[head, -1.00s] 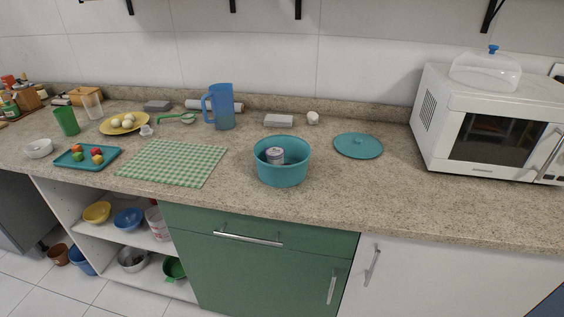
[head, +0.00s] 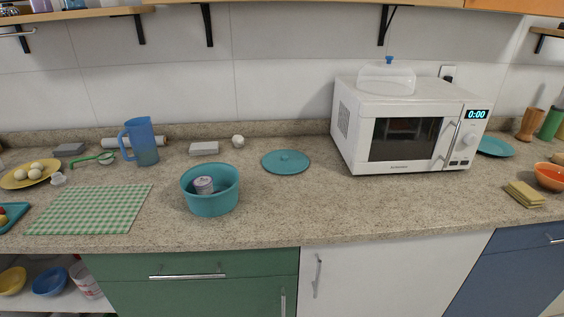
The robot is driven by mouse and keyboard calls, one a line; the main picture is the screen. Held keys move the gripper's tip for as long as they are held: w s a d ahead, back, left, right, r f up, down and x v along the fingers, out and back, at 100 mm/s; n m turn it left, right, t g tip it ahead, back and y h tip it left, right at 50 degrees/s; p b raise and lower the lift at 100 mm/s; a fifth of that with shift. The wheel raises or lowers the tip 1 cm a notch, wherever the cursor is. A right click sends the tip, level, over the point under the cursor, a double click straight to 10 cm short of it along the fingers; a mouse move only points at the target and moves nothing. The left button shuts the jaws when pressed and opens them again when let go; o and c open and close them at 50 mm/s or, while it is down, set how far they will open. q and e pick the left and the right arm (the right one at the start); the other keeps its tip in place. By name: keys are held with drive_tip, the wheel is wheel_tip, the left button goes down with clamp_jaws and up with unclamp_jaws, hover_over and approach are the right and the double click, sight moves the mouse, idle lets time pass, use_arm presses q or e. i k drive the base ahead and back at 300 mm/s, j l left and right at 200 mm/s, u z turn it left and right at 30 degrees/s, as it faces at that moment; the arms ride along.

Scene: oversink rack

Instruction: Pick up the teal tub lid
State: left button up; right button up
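The tub is open and holds a small light can (head: 204,185). Neither of my grippers shows in the head view.
A white microwave (head: 405,130) with a clear cover (head: 386,79) on top stands right of the lid. A blue jug (head: 141,142), a grey block (head: 204,148) and a green checked mat (head: 90,209) are to the left. Counter in front of the lid is clear.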

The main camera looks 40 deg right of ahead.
sight(284, 161)
drive_tip(key=i+z, duration=0.15)
drive_tip(key=z, duration=0.2)
drive_tip(key=i+z, duration=0.1)
drive_tip(key=z, duration=0.25)
drive_tip(key=i+j+z, duration=0.1)
drive_tip(key=z, duration=0.25)
